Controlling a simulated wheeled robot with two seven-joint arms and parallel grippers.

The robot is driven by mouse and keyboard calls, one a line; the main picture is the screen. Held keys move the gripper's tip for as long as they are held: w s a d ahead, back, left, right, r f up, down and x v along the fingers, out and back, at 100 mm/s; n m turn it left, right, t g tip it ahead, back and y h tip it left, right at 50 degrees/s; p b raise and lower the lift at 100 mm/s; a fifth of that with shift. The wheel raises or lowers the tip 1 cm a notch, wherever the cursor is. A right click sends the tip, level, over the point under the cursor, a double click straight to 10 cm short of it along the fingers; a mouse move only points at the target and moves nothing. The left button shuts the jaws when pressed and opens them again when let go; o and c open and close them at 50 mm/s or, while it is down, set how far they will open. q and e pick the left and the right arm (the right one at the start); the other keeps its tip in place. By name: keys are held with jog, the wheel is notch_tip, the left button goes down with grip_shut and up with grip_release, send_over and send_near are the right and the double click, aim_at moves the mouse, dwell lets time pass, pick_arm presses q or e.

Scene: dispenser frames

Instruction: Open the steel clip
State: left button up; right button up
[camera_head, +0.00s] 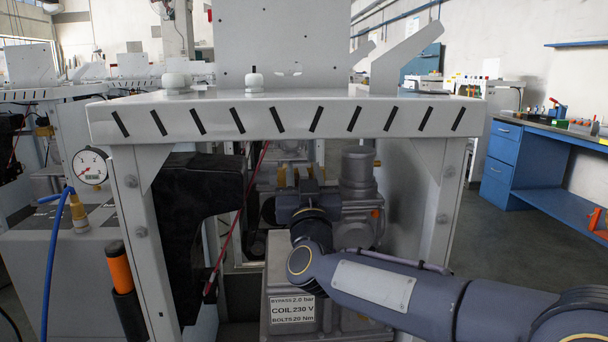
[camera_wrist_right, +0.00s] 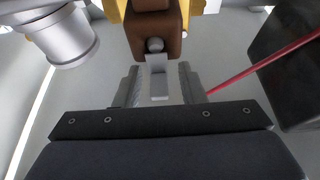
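The steel clip (camera_wrist_right: 159,88) shows in the right wrist view as a narrow pale metal strip below a brown block (camera_wrist_right: 155,32) with a rounded metal knob. My right gripper (camera_wrist_right: 158,78) has its two grey fingers apart, one on each side of the clip, with a small gap visible on both sides. In the head view my right gripper (camera_head: 298,188) reaches in under the bench top, in front of brass-coloured parts (camera_head: 283,176). Its fingertips and the clip cannot be made out there. My left gripper is not in view.
A grey frame with a striped front edge (camera_head: 290,118) surrounds the space, with a leg on each side. A black bracket (camera_head: 197,200) and a red rod (camera_head: 238,220) stand left of my gripper. A grey cylinder (camera_head: 358,168) is close on the right. A labelled box (camera_head: 292,309) sits below.

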aim_at(304, 173)
jog(key=shift+w+r, duration=0.15)
jog(key=shift+w, duration=0.2)
grip_shut()
jog(key=r+g+p, duration=0.1)
jog(key=p, duration=0.6)
jog(key=r+g+p, duration=0.1)
jog(key=g+p, duration=0.1)
jog(key=p, duration=0.5)
jog(key=r+g+p, duration=0.1)
jog(key=g+p, duration=0.1)
jog(key=p, duration=0.5)
jog(key=shift+w+r, duration=0.1)
jog(key=shift+w, duration=0.25)
jog(key=shift+f+g+p, duration=0.25)
jog(key=shift+g+p, duration=0.05)
jog(key=shift+p, duration=0.1)
